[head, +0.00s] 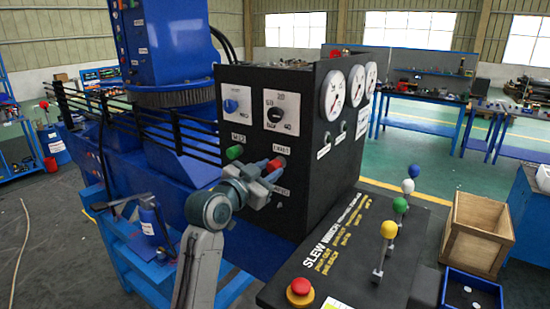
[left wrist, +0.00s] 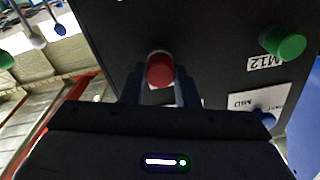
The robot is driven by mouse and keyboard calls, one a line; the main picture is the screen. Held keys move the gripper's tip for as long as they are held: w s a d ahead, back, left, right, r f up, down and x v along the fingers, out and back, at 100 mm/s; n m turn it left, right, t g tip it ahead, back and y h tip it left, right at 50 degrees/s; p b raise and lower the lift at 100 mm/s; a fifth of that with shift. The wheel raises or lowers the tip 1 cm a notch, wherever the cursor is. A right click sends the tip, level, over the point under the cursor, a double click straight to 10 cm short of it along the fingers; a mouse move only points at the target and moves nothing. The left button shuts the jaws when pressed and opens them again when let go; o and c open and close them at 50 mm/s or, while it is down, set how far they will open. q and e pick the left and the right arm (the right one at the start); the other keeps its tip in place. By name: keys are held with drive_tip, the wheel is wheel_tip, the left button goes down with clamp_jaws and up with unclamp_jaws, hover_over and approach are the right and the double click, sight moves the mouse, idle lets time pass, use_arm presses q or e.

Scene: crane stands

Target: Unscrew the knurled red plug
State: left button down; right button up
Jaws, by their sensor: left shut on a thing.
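The red plug (head: 276,163) sits on the front of the black control box, just below a small white label. It also shows in the left wrist view (left wrist: 160,70) as a round red end between the two fingers. My left gripper (head: 270,173) is at the box front, shut on the red plug. In the left wrist view my left gripper (left wrist: 158,90) has one finger on each side of the plug. The knurling is too small to make out. My right gripper is not in view.
A green plug (head: 234,152) is left of the red one, and also shows in the left wrist view (left wrist: 284,44). Below the box is a lever console with a red mushroom button (head: 299,287) and several ball-topped levers. A wooden crate (head: 478,233) and a blue bin (head: 472,291) stand at right.

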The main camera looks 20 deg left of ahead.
use_arm(q)
drive_tip(key=shift+n, duration=0.5)
drive_tip(key=shift+s+f, duration=0.1)
drive_tip(key=shift+p+v, duration=0.35)
drive_tip(key=shift+v, duration=1.65)
